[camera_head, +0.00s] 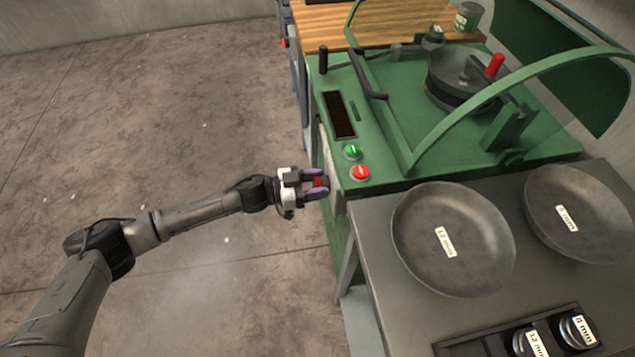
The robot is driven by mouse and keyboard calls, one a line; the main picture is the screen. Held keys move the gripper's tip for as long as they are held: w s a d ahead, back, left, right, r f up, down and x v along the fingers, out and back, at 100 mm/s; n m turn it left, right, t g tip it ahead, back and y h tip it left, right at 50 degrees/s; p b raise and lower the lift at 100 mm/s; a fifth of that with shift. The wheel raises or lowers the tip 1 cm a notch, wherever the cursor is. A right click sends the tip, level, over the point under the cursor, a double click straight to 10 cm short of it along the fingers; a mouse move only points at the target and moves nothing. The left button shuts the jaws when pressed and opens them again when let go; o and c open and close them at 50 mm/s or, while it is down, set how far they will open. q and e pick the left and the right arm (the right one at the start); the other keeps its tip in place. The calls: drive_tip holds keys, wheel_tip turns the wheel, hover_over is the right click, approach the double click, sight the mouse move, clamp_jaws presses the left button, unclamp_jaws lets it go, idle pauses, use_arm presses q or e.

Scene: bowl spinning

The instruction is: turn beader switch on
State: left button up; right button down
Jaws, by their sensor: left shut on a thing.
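The green beader machine (395,125) stands at the upper right, with a green button (352,151) and a red button (361,173) on its top near the front left corner. My left gripper (319,183) is at the machine's left side, just below and left of these buttons. Its purple fingertips are shut on a small red part (320,182), which looks like a switch on the side panel. The fingers hide most of this part, so its position cannot be told. My right gripper is out of view.
A grey table (380,260) with two dark bowls (453,238) (578,212) adjoins the machine's front. A tray (480,340) with labelled rollers lies at the table's near edge. A wooden top (390,22) is behind. The floor at left is clear.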

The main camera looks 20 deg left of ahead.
use_arm(q)
drive_tip(key=shift+c, duration=0.3)
drive_tip(key=shift+r+m+p, duration=0.15)
drive_tip(key=shift+m+p, duration=1.25)
drive_tip(key=shift+m, duration=0.2)
drive_tip(key=m+p, duration=0.1)
drive_tip(key=m, duration=0.3)
drive_tip(key=shift+s+d+m+p, duration=0.1)
drive_tip(key=shift+s+m+p, duration=0.05)
drive_tip(key=shift+m+p, duration=0.2)
drive_tip(key=m, duration=0.4)
drive_tip(key=shift+f+m, duration=0.25)
drive_tip(key=m, duration=0.5)
drive_tip(key=shift+f, duration=0.15)
drive_tip(key=shift+m, duration=0.4)
